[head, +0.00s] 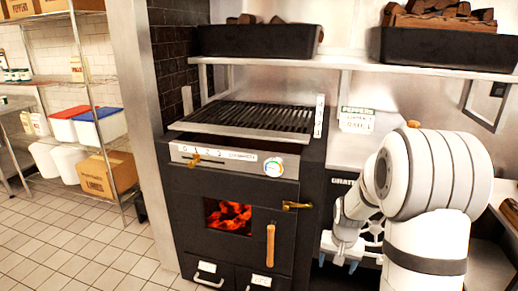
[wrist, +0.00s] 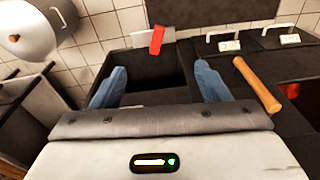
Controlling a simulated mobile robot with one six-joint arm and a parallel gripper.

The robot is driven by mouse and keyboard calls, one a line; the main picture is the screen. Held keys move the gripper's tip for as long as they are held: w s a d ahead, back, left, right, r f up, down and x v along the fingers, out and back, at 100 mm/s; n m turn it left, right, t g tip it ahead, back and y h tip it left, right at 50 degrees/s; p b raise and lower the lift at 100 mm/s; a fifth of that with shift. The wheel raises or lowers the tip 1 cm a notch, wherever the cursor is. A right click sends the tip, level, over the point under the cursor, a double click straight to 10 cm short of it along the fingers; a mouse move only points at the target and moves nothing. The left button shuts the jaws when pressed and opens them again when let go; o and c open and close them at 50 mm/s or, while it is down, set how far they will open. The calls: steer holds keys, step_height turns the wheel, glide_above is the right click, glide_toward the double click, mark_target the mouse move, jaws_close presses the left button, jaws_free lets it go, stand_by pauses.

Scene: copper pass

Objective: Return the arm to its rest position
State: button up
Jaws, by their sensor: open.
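My gripper (head: 337,262) hangs low at the right of the black grill oven (head: 185,215), at the end of my white arm. In the wrist view its two blue fingers (wrist: 160,84) are spread apart, with nothing between them. Behind them is a dark, open-topped recess or bin (wrist: 150,65), with a red tag (wrist: 157,40) at its far edge. The fingers appear clear of the oven, but the exact gap cannot be told.
The oven's wooden handle (head: 270,246) sticks out in front; it also shows in the wrist view (wrist: 257,85). Fire glows behind the oven window (head: 228,216). A steel shelf (head: 350,63) holds dark trays of wood above. Tiled floor (head: 85,255) is free at the left.

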steer(key=s+a+r+n+p, duration=0.1)
steer(key=s+a+r+p, duration=0.1)
steer(key=s+r+p, duration=0.2)
steer(key=s+a+r+n+t+p, duration=0.1)
steer(key=s+a+r+p, duration=0.2)
steer(key=s+r, duration=0.7)
steer(key=s+a+r+n+p, duration=0.1)
steer(key=s+r+p, duration=0.4)
steer(key=r, duration=1)
steer(key=s+a, duration=0.1)
steer(key=s, duration=0.2)
steer(key=shift+a+r+n+p, duration=0.15)
steer(key=shift+a+n+p, duration=0.1)
steer(key=shift+n+p, duration=0.15)
steer(key=shift+c, duration=0.3)
